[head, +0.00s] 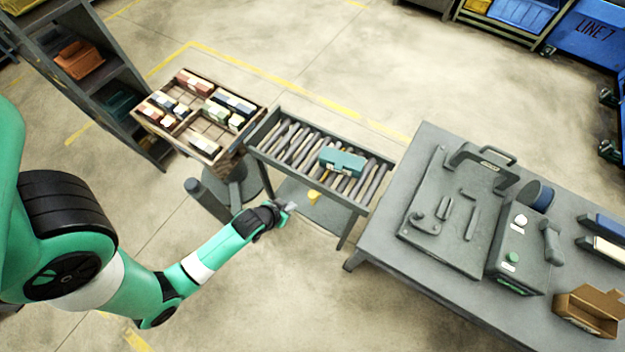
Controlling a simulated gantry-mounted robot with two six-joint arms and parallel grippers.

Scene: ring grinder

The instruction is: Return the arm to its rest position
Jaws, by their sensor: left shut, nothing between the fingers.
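My left arm, green with white and black parts, comes in from the left. My left gripper (290,207) is shut and empty. In the picture it lies in front of the tool cart's lower shelf, below the upper tray. My right gripper is not in view.
At right, a grey workbench (384,236) bears a fixture plate (445,240), a control box (519,248) and a cardboard box (588,312). Shelves (95,80) stand at upper left.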

